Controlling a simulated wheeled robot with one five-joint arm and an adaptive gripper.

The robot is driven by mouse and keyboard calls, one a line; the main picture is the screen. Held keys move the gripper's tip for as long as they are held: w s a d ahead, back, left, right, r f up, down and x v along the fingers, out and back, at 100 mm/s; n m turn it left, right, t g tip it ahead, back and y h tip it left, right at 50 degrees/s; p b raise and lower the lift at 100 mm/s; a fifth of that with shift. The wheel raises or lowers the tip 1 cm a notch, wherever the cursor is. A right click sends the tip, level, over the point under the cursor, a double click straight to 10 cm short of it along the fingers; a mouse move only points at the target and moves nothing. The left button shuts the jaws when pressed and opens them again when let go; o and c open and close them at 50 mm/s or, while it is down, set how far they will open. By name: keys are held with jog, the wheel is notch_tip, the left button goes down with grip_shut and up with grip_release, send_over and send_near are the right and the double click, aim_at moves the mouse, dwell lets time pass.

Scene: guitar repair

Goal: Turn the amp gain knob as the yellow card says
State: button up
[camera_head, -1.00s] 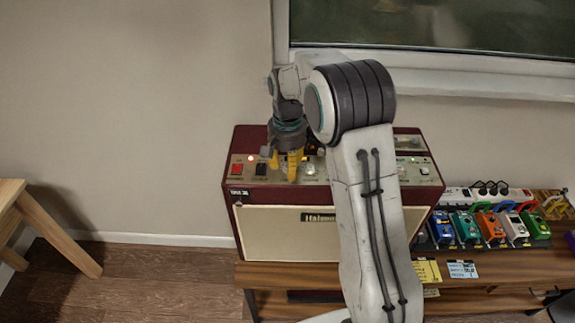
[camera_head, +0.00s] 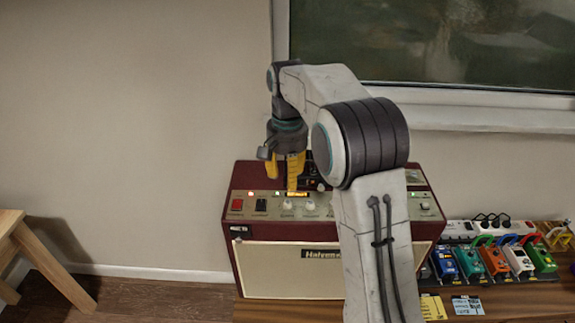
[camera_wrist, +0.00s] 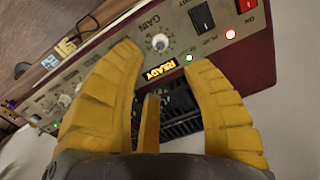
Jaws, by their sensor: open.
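The amp (camera_head: 262,262) is a dark red box with a cream front and a control panel on top. The pale gain knob (camera_head: 287,205) sits right of the black switch. It shows clearly under its GAIN label in the wrist view (camera_wrist: 160,43). My gripper (camera_head: 281,180) points down above and behind the panel, its yellow fingers apart. In the wrist view my gripper (camera_wrist: 165,58) is open and empty, and the knob lies beyond the fingertips, not between them. The yellow card (camera_head: 433,307) lies on the bench right of the amp, its writing too small to read.
A lit READY display (camera_wrist: 160,71) is beside the gain knob. A red switch (camera_head: 237,204) and black switch (camera_head: 260,204) are to its left, more knobs to its right. Several coloured pedals (camera_head: 495,261) and a blue card (camera_head: 467,305) are on the right. A wooden stool (camera_head: 45,255) stands left.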

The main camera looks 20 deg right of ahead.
jog(key=shift+r, duration=1.45)
jog(key=f+n, duration=0.2)
jog(key=f, duration=0.1)
jog(key=w+f+n, duration=0.1)
jog(key=n, duration=0.1)
jog(key=shift+f+t, duration=0.25)
jog(key=shift+t, duration=0.05)
jog(key=s+f+n, duration=0.2)
jog(key=s+f, duration=0.2)
jog(key=s, duration=0.2)
jog(key=s+r+t, duration=0.1)
jog(key=s+r, duration=0.2)
jog(key=s, duration=0.8)
jog(key=s+r+t, duration=0.2)
jog(key=s+r, duration=0.2)
jog(key=s, duration=0.7)
jog(key=shift+s+r+n+t, duration=0.15)
jog(key=shift+s+n+t, duration=0.15)
